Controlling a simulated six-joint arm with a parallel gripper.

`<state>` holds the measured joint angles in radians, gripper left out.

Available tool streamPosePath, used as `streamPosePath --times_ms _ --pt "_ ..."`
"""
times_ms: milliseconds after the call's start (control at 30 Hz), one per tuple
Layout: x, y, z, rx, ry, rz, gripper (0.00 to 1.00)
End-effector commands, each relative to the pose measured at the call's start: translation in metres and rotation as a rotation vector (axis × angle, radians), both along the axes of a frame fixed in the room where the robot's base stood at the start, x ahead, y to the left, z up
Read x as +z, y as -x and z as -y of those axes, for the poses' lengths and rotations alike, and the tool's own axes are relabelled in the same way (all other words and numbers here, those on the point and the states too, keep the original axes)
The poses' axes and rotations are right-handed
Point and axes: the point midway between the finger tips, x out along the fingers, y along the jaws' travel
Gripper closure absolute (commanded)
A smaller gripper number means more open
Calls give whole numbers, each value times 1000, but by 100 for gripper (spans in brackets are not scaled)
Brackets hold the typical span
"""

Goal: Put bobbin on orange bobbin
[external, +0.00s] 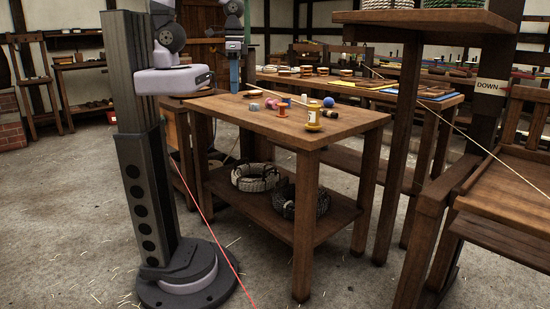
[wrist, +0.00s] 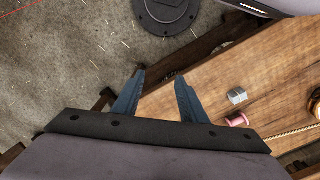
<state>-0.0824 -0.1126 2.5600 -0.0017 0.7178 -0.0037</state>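My gripper (external: 235,84) is at the table's far left edge in the external view, fingers pointing down. In the wrist view its two blue fingers (wrist: 158,84) are spread wide with nothing between them. In the wrist view a pink bobbin (wrist: 237,119) and a grey-white piece (wrist: 237,95) lie right of the fingers. Which piece is the task's bobbin is unclear.
A raised shelf (external: 425,18) stands to the right. A rope (wrist: 290,132) crosses the tabletop in the wrist view.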

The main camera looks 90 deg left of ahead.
Motion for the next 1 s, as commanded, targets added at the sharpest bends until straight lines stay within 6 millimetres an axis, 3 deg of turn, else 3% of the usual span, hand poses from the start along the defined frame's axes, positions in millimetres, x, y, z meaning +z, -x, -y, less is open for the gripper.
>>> streamPosePath --times_ms 33,267,533,767,900,1000 --pt "12 8 -9 46 4 -39 61" --pt "24 51 -44 275 60 -266 61" --pt "19 61 -87 495 135 -398 61" --pt "-22 34 -143 823 89 -351 61" --pt "-49 -5 -178 1077 16 -243 61" --pt "-50 -37 -206 1261 -19 -136 61"
